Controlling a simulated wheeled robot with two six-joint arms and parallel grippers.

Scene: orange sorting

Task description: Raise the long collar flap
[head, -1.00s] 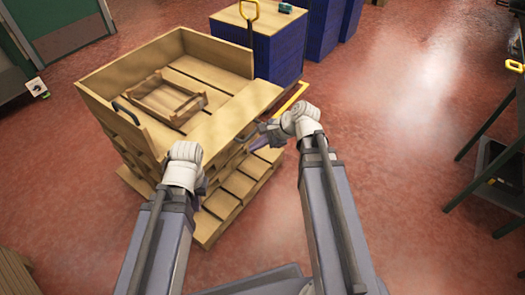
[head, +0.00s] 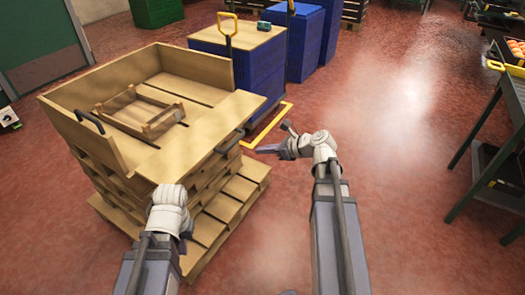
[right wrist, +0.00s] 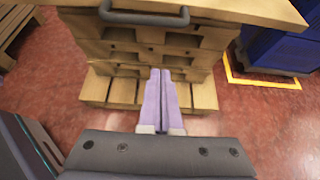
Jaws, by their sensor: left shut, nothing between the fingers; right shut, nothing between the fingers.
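The wooden collar (head: 62,128) sits on a stack of pallets at the left in the head view. Its long flap (head: 195,138) lies folded down, nearly flat, on the side toward my arms, with a dark handle (head: 229,143) on its outer edge. The handle also shows at the top of the right wrist view (right wrist: 145,18). My right gripper (head: 268,149) is shut and empty, to the right of the handle and apart from it. Its lilac fingers (right wrist: 161,100) lie together. My left gripper (head: 187,228) is beside the stack's near corner, its fingertips mostly hidden by its wrist.
A small wooden crate (head: 140,112) lies inside the collar. The bottom pallet (head: 235,190) juts out below the flap. A blue stack (head: 258,72) with a yellow-handled pallet truck (head: 228,35) stands behind. Red floor is clear to the right, up to a dark trolley (head: 478,170).

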